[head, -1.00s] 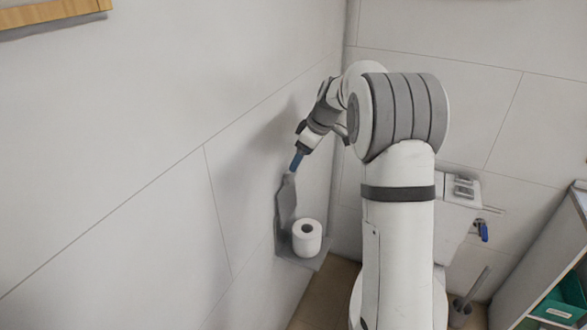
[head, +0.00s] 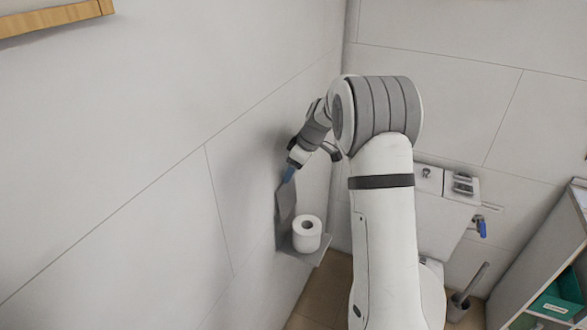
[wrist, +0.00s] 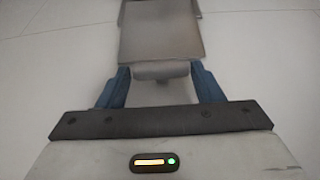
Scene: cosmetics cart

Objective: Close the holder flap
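The holder is on the left wall, with a grey lower tray (head: 311,258) carrying a white paper roll (head: 307,234). Its grey flap (head: 285,204) stands raised along the wall, behind and above the roll. My gripper (head: 288,174) is at the upper edge of the flap, its blue fingers pointing down. In the wrist view, the flap (wrist: 160,32) is straight ahead, with a small tab at its near edge. The gripper's two blue fingers (wrist: 161,84) are spread apart, one on each side of that tab. I cannot tell whether they touch it.
A white toilet (head: 432,225) stands in the corner behind my arm, with a brush (head: 462,303) beside it. A shelf (head: 530,262) with a teal box (head: 562,296) stands at the right. A wooden edge (head: 50,14) is at the upper left. The wall left of the holder is bare.

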